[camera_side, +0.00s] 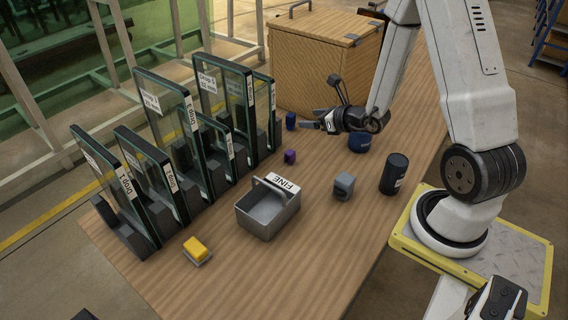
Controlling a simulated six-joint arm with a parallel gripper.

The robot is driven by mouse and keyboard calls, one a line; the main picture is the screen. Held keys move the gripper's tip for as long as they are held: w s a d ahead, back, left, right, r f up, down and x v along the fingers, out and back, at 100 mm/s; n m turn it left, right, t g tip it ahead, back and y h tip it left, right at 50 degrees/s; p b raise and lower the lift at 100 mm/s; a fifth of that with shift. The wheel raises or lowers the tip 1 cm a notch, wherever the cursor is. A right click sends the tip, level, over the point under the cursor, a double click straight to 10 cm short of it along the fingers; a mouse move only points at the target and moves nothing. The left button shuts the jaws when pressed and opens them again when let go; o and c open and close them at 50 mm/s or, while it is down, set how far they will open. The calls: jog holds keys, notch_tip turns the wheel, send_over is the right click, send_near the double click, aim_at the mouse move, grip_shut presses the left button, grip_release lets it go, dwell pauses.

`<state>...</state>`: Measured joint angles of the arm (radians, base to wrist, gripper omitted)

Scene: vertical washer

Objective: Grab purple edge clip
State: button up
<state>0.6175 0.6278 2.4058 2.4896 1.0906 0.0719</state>
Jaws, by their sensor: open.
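A small purple edge clip (290,156) sits on the wooden table, right of the upright glass panes. My gripper (312,125) is open and points left, up and to the right of the purple clip in the picture. It is apart from the clip, and nothing shows between its jaws. A small dark blue block (291,121) stands just left of my fingertips; whether they touch it I cannot tell.
Labelled glass panes in black stands (130,228) line the table's left side. A grey bin marked FINE (264,217), a yellow sponge (195,247), a grey block (344,186), a black cylinder (394,174) and a dark blue round container (359,142) stand around. A wooden box (318,80) is behind.

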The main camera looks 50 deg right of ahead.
send_near(291, 152)
jog(key=x, duration=0.2)
jog(key=shift+w+d+f, duration=0.1)
jog(key=shift+w+d, duration=0.05)
jog(key=shift+w, duration=0.15)
jog(key=shift+x, duration=1.3)
jog(key=shift+x, duration=2.6)
grip_shut()
